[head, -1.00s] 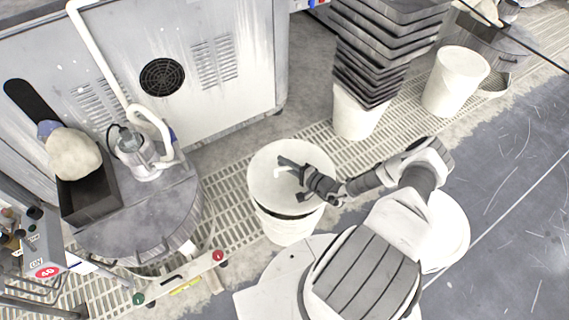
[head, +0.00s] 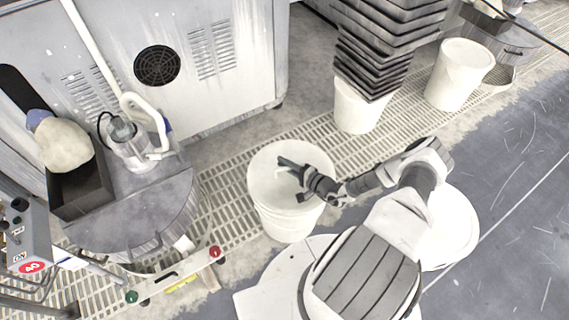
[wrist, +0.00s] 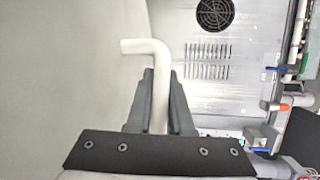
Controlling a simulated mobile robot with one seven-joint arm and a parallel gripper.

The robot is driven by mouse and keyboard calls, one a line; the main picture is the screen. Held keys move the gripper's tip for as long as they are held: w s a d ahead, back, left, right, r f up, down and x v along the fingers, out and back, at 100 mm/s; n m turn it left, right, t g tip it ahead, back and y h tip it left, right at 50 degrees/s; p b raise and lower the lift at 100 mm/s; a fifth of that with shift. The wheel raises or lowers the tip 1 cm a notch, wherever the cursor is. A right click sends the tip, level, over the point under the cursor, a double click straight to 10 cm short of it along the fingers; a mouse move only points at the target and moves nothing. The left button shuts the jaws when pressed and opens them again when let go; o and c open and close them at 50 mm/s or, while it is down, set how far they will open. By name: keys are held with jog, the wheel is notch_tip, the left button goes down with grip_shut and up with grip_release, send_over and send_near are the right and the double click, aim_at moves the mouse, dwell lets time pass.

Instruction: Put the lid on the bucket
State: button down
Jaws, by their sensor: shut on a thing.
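A white round bucket (head: 288,224) stands on the grated floor in the middle of the head view. A white round lid (head: 265,178) is on its top, level or nearly so, with no dark gap showing at the front. My gripper (head: 292,168) is shut on the lid's bent white handle, reaching in from the right. In the wrist view the handle (wrist: 158,75) stands between the fingers of my gripper (wrist: 160,100), and the pale lid (wrist: 75,70) fills the left side. The far part of the rim is too small to judge for full seating.
A grey drum (head: 140,215) with a pump (head: 132,145) stands at left, near a control panel (head: 30,235). Behind is a large grey machine (head: 190,100). Stacked dark trays (head: 385,60) and another white bucket (head: 460,75) stand at back right. Grey floor at right is clear.

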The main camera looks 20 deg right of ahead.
jog(key=shift+f+b, duration=0.35)
jog(key=shift+f, duration=0.15)
jog(key=c, duration=0.7)
grip_release()
jog(key=shift+c, duration=0.2)
jog(key=p+v, duration=0.4)
jog(key=v, duration=1.3)
jog(key=shift+s+d, duration=0.15)
jog(key=shift+d, duration=0.05)
